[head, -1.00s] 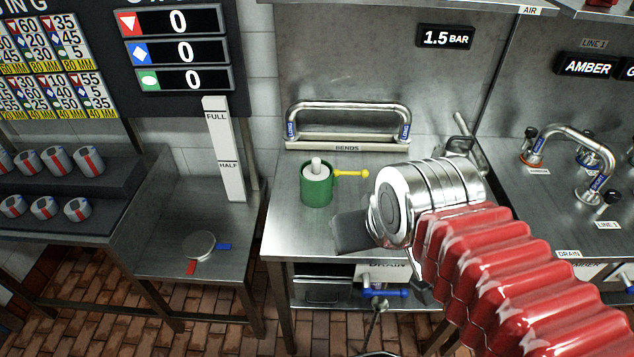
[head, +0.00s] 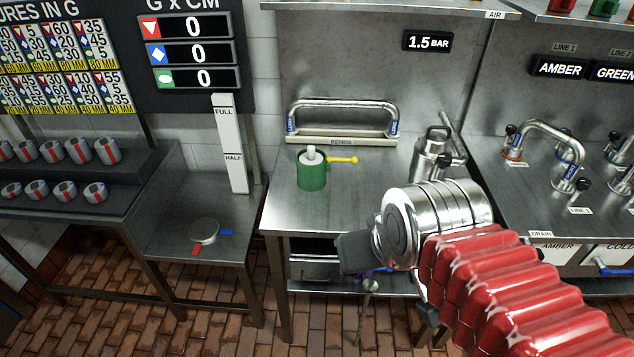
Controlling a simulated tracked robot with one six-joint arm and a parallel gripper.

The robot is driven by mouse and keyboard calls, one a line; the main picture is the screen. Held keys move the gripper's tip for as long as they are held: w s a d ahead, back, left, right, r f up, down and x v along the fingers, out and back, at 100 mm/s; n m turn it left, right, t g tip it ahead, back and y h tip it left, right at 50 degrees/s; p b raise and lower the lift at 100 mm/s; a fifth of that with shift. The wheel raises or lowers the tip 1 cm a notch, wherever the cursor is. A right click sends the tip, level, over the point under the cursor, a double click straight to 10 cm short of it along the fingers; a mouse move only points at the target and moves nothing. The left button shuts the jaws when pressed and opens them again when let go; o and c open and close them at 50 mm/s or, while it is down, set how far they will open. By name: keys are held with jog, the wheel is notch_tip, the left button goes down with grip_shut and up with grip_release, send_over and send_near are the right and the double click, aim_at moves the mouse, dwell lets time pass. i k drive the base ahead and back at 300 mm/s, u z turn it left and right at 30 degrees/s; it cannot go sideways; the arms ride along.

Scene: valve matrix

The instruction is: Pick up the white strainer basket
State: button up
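A green cup (head: 312,176) with a yellow side handle stands upright on the steel bench. A white piece with a rounded knob (head: 312,155) sits inside its top; its lower part is hidden by the cup, and it may be the strainer basket. My gripper (head: 354,252) is a dark shape at the end of my silver wrist, below and right of the green cup, in front of the bench edge. It is apart from the cup. Its fingers are mostly hidden behind my wrist, so I cannot tell whether they are open.
A bent steel pipe (head: 343,107) stands in a rack behind the cup. A steel canister (head: 432,155) stands at the bench's right, close to my arm. A round plate (head: 204,231) with red and blue tabs lies on the lower left table. The bench front (head: 300,218) is clear.

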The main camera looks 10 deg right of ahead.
aim_at(311, 153)
jog(key=k, duration=0.7)
jog(key=u, duration=0.65)
jog(key=i, duration=1.5)
